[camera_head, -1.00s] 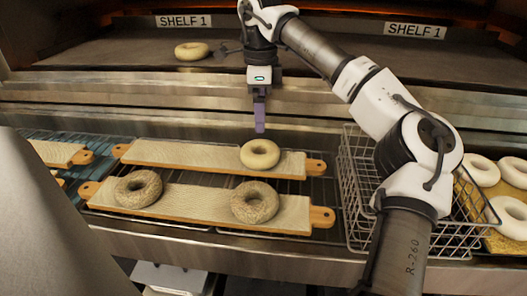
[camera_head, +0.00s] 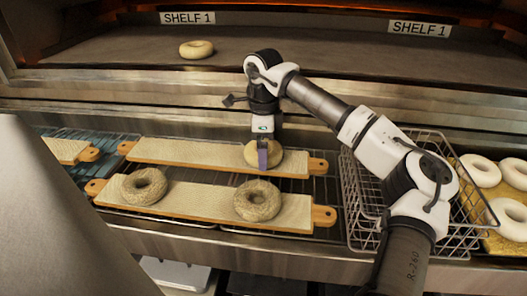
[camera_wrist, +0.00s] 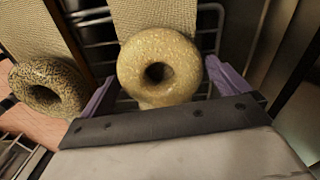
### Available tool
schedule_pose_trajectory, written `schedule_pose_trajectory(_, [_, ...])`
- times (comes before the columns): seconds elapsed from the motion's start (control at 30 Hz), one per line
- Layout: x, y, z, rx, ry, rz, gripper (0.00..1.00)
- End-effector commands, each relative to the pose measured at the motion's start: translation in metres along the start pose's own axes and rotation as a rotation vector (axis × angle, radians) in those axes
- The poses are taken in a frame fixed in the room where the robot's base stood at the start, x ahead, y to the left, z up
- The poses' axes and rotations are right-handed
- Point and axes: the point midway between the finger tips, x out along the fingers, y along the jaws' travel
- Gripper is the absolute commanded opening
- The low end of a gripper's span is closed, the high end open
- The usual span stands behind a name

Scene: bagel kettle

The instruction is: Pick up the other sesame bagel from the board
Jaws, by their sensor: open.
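My gripper (camera_head: 263,155) is open over the plain-looking pale bagel at the right end of the far board (camera_head: 200,152). In the wrist view that pale bagel (camera_wrist: 160,66) lies between the spread purple fingers, and its surface shows fine light specks. I cannot tell whether the fingers touch it. On the near board (camera_head: 205,205) lie two dark-seeded bagels, one at the left (camera_head: 144,186) and one at the right (camera_head: 256,200). The right one also shows at the left of the wrist view (camera_wrist: 48,86). In the head view my fingers hide part of the pale bagel.
A wire basket (camera_head: 362,205) stands right of the boards. Pale rings (camera_head: 482,171) lie on a yellow surface at the far right. One bagel (camera_head: 196,49) sits on the oven shelf (camera_head: 120,61) behind. Another board end (camera_head: 68,150) is at the left.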

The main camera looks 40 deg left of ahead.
Motion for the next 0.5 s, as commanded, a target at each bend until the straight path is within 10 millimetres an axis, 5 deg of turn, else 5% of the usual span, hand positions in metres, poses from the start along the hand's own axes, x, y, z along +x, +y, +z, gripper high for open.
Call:
schedule_pose_trajectory(0.07, [0.0, 0.0, -0.0001, 0.0, 0.0, 0.0, 1.0])
schedule_pose_trajectory(0.3, [-0.0002, 0.0, 0.0, 0.0, 0.0, 0.0, 0.7])
schedule_pose_trajectory(0.5, [-0.0006, -0.0001, 0.0, 0.0, 0.0, 0.0, 0.69])
